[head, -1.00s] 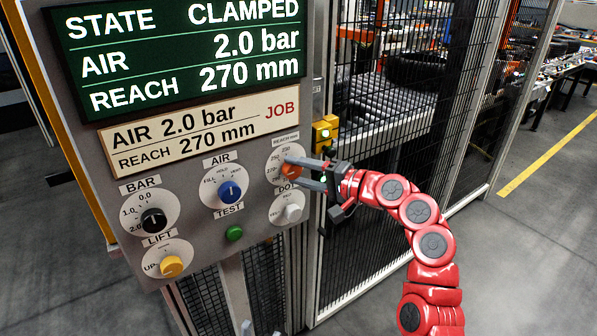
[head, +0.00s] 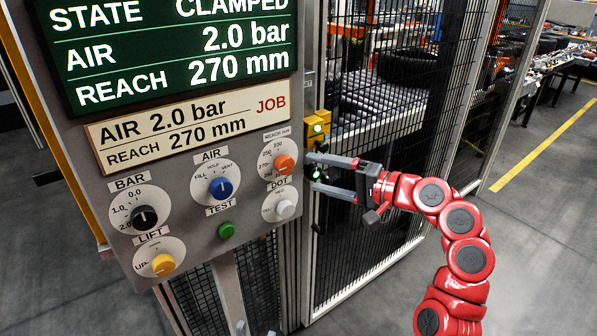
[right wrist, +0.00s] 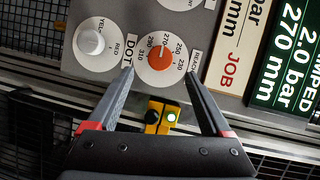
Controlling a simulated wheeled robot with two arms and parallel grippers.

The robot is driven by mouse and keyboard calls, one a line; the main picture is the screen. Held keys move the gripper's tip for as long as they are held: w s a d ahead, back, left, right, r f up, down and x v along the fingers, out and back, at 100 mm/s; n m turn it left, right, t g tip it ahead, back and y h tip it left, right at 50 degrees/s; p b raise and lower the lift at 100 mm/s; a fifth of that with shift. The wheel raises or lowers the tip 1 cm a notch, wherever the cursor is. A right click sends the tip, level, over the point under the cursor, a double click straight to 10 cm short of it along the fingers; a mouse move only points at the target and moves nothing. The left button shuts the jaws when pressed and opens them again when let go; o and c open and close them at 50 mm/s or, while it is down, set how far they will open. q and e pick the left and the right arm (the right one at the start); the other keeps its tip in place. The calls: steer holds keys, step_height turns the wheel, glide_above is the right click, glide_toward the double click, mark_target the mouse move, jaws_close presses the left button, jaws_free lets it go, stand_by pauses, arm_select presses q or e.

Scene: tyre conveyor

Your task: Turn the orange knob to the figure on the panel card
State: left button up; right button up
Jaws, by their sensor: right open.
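The orange knob (head: 285,164) sits on its white REACH dial at the panel's right side. In the right wrist view the orange knob (right wrist: 160,56) shows a light mark towards the 270 figure. The panel card (head: 190,130) reads AIR 2.0 bar and REACH 270 mm. The green display (head: 180,50) above reads CLAMPED, 2.0 bar, 270 mm. My right gripper (head: 312,173) is open and empty, its fingertips just right of the knob and apart from it. Small grey tips at the bottom edge may be my left gripper (head: 256,330).
Near the orange knob are the white DOT knob (head: 285,209), blue AIR knob (head: 221,187) and green TEST button (head: 226,230). A black BAR knob (head: 144,217) and yellow LIFT knob (head: 163,264) sit further left. A mesh fence (head: 385,150) stands behind my right gripper.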

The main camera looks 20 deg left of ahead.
steer(key=v, duration=0.9)
steer(key=shift+s+d+b, duration=0.15)
steer(key=shift+d+b, duration=0.1)
steer(key=shift+b, duration=0.1)
